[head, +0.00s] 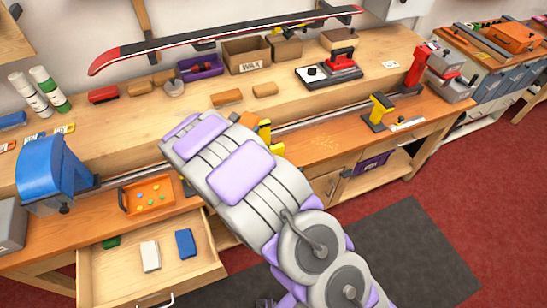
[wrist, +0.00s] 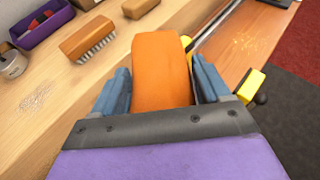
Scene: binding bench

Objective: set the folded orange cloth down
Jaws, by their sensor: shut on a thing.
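The folded orange cloth (wrist: 162,68) is a thick, smooth block between the blue fingers of my gripper (wrist: 162,88) in the wrist view. My gripper is shut on it, one finger along each side. The cloth points away from me over the wooden bench (wrist: 60,115), close to the metal rail on its right. I cannot tell whether its underside touches the bench. In the head view my own arm hides my gripper and most of the cloth; a small orange part (head: 249,119) shows past the arm.
Brushes (wrist: 88,40) lie left of the cloth, near a purple bin (wrist: 40,22). A yellow clamp part (wrist: 251,86) is close on the right. A blue vise (head: 48,172), an orange tray (head: 128,202) and an open drawer (head: 115,262) are at left.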

